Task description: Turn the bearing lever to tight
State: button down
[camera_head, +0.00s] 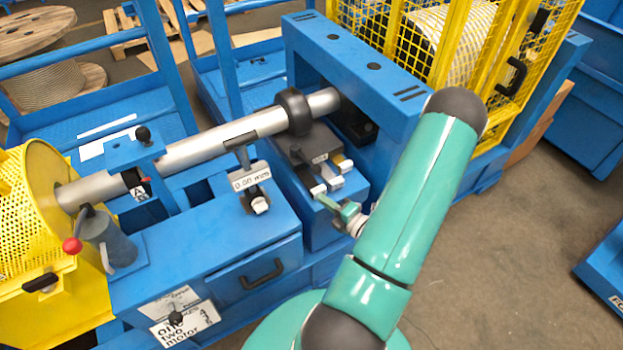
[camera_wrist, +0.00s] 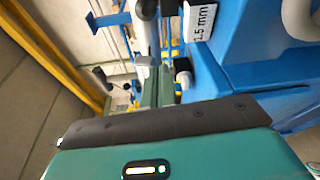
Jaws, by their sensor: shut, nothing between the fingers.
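My gripper (camera_head: 322,198) reaches down from the right to the small white-ended fittings (camera_head: 330,181) at the front of the dark bearing block (camera_head: 316,145). Its green fingers are shut and look empty; whether they touch a fitting I cannot tell. In the wrist view the fingers (camera_wrist: 150,82) point away, with a pale rounded bar (camera_wrist: 146,12) beyond them. No lever is labelled as the bearing lever that I can read. A lever with a red ball (camera_head: 72,245) stands on a grey post at the left, away from my gripper.
The steel shaft (camera_head: 215,143) runs across the blue frame through a black ring (camera_head: 293,110). A plate reading 0.00 mm (camera_head: 250,177) stands left of my gripper. In the wrist view a label reads 1.5 mm (camera_wrist: 202,20). Yellow mesh guards stand at both ends.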

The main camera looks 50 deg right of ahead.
aim_at(306, 160)
jog(key=shift+n, duration=0.4)
jog(key=w+d, duration=0.1)
jog(key=w, duration=0.2)
jog(key=w+d, duration=0.1)
jog(key=w, duration=0.2)
jog(key=w+d, duration=0.1)
jog(key=w, duration=0.2)
jog(key=shift+s+d+r, duration=0.1)
jog(key=shift+s+d, duration=0.1)
jog(key=shift+d, duration=0.25)
jog(key=shift+d, duration=0.1)
